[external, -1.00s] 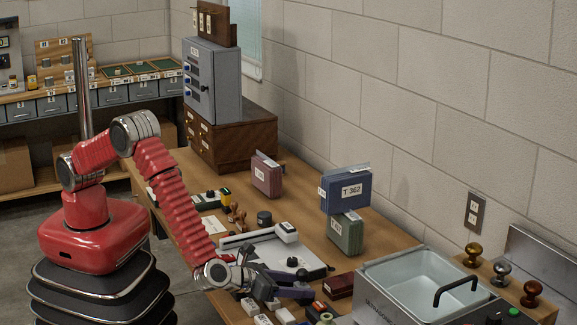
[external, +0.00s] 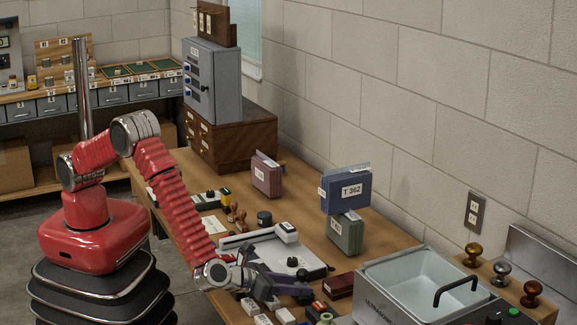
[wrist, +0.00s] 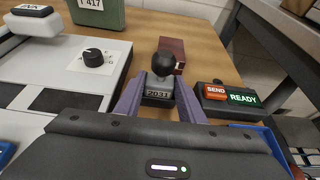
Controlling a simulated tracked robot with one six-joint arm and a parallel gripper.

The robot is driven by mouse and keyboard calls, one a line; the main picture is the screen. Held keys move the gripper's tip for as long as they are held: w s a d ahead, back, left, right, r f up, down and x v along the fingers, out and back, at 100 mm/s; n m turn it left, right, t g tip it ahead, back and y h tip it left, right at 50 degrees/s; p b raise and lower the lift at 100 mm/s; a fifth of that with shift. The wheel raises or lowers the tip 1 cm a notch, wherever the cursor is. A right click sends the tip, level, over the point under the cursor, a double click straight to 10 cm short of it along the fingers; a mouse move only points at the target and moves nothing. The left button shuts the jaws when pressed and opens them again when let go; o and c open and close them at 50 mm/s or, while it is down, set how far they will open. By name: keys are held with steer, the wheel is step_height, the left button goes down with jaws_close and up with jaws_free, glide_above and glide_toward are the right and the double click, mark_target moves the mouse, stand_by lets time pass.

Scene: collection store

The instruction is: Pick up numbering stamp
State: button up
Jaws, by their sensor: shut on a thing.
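The numbering stamp (wrist: 160,90) shows in the wrist view as a small grey body marked 2033 with a round black knob on top. My gripper (wrist: 158,95) has its two purple fingers on either side of the body, shut on it. The stamp looks upright, and I cannot tell whether its base touches the table. In the external view my gripper (external: 294,287) is low over the front of the table, and the stamp is hard to make out there.
A dark red box (wrist: 172,50) stands just behind the stamp. A SEND/READY button box (wrist: 229,97) is close on the right. A white board with a black dial (wrist: 95,57) is on the left. A steel basin (external: 425,275) stands right of the arm.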

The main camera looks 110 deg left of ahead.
steer(key=shift+r, duration=0.1)
step_height(320, 180, up, 10)
stand_by(0.5)
stand_by(0.6)
